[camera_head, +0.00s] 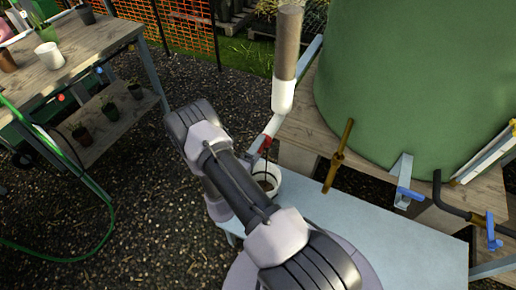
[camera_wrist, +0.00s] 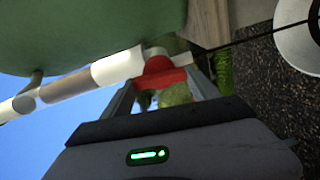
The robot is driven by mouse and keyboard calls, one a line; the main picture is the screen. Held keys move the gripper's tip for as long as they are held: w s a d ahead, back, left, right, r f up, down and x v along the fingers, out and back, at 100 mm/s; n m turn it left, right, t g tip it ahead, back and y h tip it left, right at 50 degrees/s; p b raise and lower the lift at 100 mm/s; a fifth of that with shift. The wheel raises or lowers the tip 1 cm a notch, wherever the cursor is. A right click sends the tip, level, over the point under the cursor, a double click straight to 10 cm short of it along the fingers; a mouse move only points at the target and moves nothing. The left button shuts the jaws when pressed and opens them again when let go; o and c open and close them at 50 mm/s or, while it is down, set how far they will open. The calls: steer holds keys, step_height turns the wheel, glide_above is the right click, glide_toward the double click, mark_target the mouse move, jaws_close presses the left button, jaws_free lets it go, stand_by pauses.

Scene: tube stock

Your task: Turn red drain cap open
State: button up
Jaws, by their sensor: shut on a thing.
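The red drain cap (camera_head: 265,142) sits at the lower end of a white pipe elbow (camera_head: 283,97) under a clear vertical tube (camera_head: 288,43). In the wrist view the red cap (camera_wrist: 160,74) lies between my two fingers, against the end of the white pipe (camera_wrist: 117,67). My gripper (camera_wrist: 160,90) is shut on the cap. In the head view my gripper (camera_head: 258,150) is largely hidden by my own arm, and only part of the cap shows. Whether the cap is turned cannot be told.
A white bucket (camera_head: 276,192) stands below the cap on a pale blue bench (camera_head: 385,240). A potting table (camera_head: 85,50) stands at left.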

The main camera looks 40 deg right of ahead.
steer(key=o, duration=1.4)
steer(key=shift+c, duration=0.2)
steer(key=shift+a, duration=0.1)
steer(key=p+v, duration=0.4)
steer(key=v, duration=1.3)
steer(key=shift+a, duration=0.1)
